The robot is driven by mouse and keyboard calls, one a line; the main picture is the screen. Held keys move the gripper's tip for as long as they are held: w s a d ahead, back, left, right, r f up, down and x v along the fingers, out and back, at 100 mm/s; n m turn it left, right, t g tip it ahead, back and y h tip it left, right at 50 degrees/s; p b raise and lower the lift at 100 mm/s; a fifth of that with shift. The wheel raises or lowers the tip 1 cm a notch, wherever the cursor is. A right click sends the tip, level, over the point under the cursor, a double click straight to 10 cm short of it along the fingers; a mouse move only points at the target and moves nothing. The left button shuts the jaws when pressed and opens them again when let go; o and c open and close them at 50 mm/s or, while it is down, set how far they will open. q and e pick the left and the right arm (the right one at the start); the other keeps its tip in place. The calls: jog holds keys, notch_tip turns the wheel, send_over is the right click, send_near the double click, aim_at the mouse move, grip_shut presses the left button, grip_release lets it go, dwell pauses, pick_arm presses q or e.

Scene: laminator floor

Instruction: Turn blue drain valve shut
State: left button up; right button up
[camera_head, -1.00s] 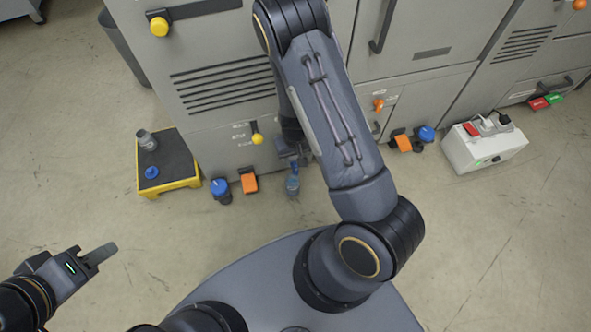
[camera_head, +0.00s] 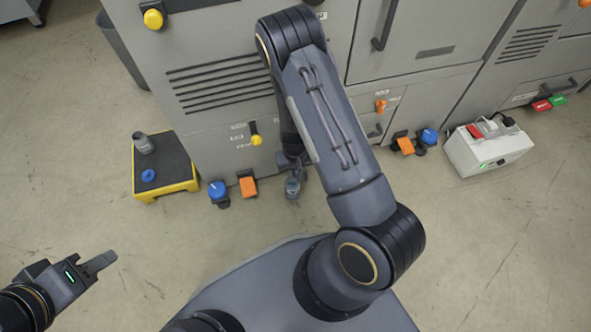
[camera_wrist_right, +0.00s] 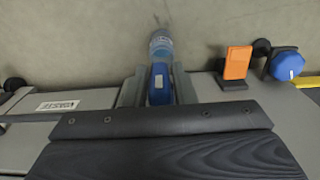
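A blue valve handle (camera_wrist_right: 158,86) shows in the right wrist view, at the front of the machine. A clear bluish part (camera_wrist_right: 160,45) lies just beyond it. My right gripper (camera_wrist_right: 159,88) has one finger on each side of the handle. The fingers look close to it, but I cannot tell whether they press on it. In the head view my right gripper (camera_head: 293,186) is low at the machine's front and hides most of the handle. My left gripper (camera_head: 100,263) is at the lower left, seen side-on, far from the valve, with nothing visible in it.
An orange pedal-like part (camera_head: 248,186) and a blue knob (camera_head: 217,189) sit left of my right gripper. Another orange part (camera_head: 404,145) and blue knob (camera_head: 428,136) sit to the right. A yellow-edged platform (camera_head: 165,190) and a white box (camera_head: 490,150) stand on the floor.

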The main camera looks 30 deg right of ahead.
jog(key=c, duration=0.3)
jog(key=shift+c, duration=0.2)
